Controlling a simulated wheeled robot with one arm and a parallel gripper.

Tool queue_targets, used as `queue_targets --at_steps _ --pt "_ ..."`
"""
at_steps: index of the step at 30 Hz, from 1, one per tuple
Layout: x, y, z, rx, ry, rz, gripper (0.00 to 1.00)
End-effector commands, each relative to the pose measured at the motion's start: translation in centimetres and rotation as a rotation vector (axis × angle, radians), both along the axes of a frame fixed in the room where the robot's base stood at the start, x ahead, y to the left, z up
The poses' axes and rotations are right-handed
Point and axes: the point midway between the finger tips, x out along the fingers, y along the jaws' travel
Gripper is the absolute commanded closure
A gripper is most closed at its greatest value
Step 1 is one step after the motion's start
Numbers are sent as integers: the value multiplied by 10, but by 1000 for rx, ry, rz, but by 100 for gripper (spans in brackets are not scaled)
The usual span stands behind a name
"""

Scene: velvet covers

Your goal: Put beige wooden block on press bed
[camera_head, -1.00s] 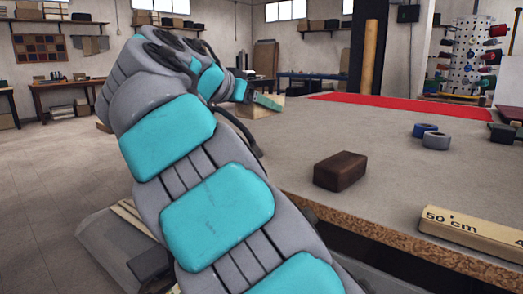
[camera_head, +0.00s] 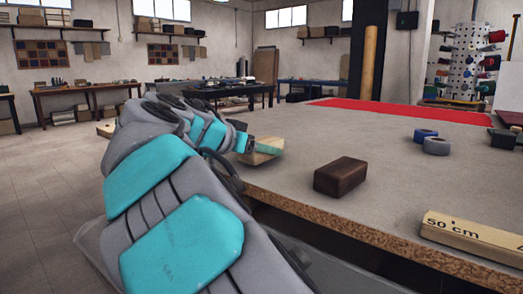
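A beige wooden block (camera_head: 260,158) sits at the left edge of the worktable, partly hidden by the end of my arm. My gripper (camera_head: 266,146) is at the block, with a teal finger over its upper part. The fingers are small and partly hidden, so I cannot tell whether they are open or closed on it. I cannot make out a press bed for certain in this view.
The grey worktable (camera_head: 330,210) holds a dark brown block (camera_head: 340,176), blue (camera_head: 425,135) and grey (camera_head: 436,146) rings, and a wooden ruler bar (camera_head: 472,238). Red cloth (camera_head: 415,110) covers the far edge. The table's middle is mostly clear.

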Motion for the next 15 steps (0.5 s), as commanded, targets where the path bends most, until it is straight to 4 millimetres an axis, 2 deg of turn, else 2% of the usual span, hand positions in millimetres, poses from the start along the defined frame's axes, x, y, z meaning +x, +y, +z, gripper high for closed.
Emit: queue_targets --at_steps 1,15 --pt "0 -1 -7 0 -1 -1 94" --pt "0 -1 -9 2 -2 -1 94"
